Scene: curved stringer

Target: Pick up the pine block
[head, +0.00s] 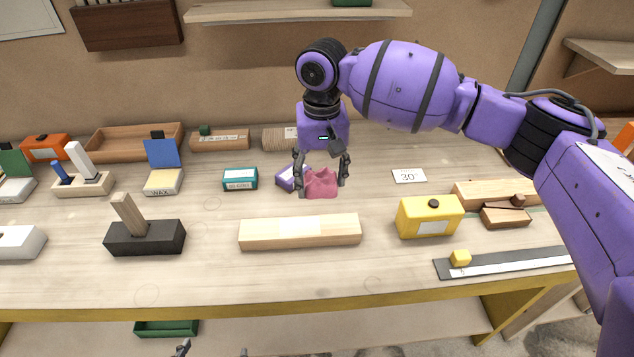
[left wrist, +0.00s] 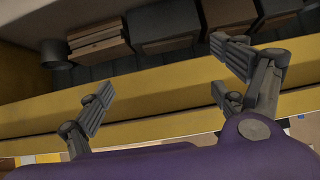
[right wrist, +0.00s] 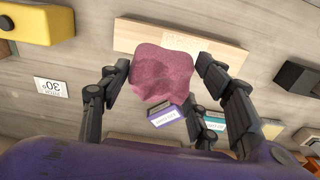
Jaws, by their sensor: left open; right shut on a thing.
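The pine block, a long pale wooden bar (head: 300,232), lies flat on the bench at front centre. It also shows in the right wrist view (right wrist: 133,37), partly hidden by a pink, cloth-like piece (right wrist: 162,75). My right gripper (head: 321,183) is shut on this pink piece, behind the pine block in the head view and apart from it. My left gripper (left wrist: 168,82) is open and empty in the left wrist view, in front of the bench's yellow edge. Only its fingertips (head: 210,351) show at the bottom of the head view.
A yellow box (head: 429,216) stands right of the pine block, and a black block with a wooden peg (head: 146,238) stands left. A purple box (head: 287,178) and a teal box (head: 240,179) sit behind. A ruler strip (head: 510,262) lies at the front right.

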